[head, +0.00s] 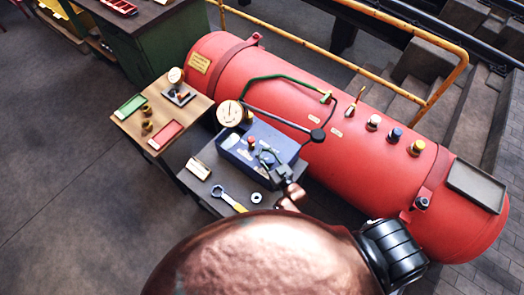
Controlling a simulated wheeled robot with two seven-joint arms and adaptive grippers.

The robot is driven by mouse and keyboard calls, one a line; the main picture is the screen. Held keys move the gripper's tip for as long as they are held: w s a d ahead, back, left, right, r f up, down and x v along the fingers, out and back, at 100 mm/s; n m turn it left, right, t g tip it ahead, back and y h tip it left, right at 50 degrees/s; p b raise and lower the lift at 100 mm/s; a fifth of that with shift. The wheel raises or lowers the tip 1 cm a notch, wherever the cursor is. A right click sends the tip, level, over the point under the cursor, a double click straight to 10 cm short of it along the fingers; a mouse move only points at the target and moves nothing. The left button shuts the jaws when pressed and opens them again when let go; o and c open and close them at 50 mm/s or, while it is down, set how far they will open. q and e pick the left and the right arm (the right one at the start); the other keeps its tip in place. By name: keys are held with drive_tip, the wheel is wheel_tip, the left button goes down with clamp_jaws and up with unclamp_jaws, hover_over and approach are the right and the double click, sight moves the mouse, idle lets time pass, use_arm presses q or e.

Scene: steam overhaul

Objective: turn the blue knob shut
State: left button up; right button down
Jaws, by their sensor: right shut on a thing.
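The blue knob (395,134) sits on top of the red boiler (330,130), between a pale-topped knob (373,122) and a yellow knob (416,147). My right gripper (268,160) is over the blue tray (240,161) on the small dark table, well to the left of the blue knob. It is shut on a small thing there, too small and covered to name. The blue knob is in plain view and nothing touches it. I cannot tell its turn position. My left gripper is not in view.
A wrench (230,199) with a yellow handle and a ring (256,197) lie on the dark table. A wooden table (125,120) with green and red trays stands left. A gauge (229,113) and a yellow rail (440,85) stand near the boiler. Floor at left is clear.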

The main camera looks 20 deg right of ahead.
drive_tip(key=shift+d+m+h, duration=0.25)
drive_tip(key=shift+m+h, duration=0.25)
drive_tip(key=shift+h, duration=0.2)
drive_tip(key=shift+h+p, duration=0.3)
drive_tip(key=c, duration=1.7)
unclamp_jaws()
drive_tip(key=shift+o, duration=0.2)
drive_tip(key=s, duration=0.8)
drive_tip(key=s+d, duration=0.1)
drive_tip(key=s, duration=0.3)
